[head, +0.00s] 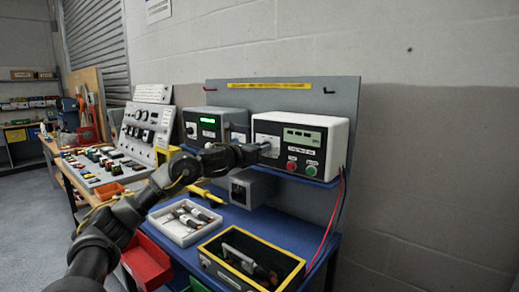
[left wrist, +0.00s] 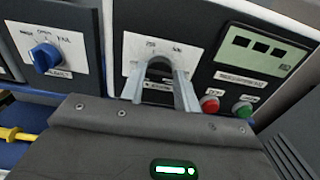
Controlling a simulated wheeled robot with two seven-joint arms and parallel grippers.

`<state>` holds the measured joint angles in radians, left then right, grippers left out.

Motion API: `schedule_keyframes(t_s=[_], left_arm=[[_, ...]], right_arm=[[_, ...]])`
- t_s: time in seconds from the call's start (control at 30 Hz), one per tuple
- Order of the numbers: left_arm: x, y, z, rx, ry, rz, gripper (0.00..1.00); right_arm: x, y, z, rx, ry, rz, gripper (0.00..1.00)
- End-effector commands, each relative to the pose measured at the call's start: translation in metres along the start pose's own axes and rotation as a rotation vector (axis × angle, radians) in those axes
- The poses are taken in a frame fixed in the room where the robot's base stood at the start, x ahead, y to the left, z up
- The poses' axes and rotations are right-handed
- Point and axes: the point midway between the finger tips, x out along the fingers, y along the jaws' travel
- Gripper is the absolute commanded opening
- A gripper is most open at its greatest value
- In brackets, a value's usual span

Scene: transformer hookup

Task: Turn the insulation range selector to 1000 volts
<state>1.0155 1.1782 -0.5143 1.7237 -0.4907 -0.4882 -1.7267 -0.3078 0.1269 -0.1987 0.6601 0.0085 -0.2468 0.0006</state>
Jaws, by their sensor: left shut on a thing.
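Which number the selector points to cannot be told. My right gripper is not in view.
A red button (left wrist: 210,104) and a green button (left wrist: 242,109) sit just right of the selector. A blue knob (left wrist: 44,57) is on the neighbouring unit (head: 203,122). Below are a white tray (head: 173,233) and a yellow-rimmed box (head: 246,236) on the blue bench.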

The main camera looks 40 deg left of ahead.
Motion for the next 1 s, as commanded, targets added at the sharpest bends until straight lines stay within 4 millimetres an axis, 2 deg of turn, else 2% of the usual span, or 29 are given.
schedule_keyframes(t_s=[0.03,0.07,0.23,0.57,0.67,1.0], left_arm=[[0.0,-0.001,-0.003,0.002,0.006,-0.001,0.09],[0.0,-0.001,-0.003,0.002,0.006,-0.001,0.33],[0.0,0.0,-0.002,0.001,0.004,-0.001,0.53],[-0.004,0.0,-0.001,0.0,0.001,0.0,0.53],[-0.015,0.001,-0.003,0.003,0.002,0.001,0.53],[-0.082,0.001,-0.005,0.006,0.003,0.001,0.53]], right_arm=[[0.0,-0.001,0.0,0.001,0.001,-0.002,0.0],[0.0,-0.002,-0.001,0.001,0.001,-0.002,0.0],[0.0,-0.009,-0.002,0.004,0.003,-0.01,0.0],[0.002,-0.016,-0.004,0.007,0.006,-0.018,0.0],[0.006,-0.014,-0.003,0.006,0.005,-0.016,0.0],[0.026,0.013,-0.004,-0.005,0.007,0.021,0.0]])
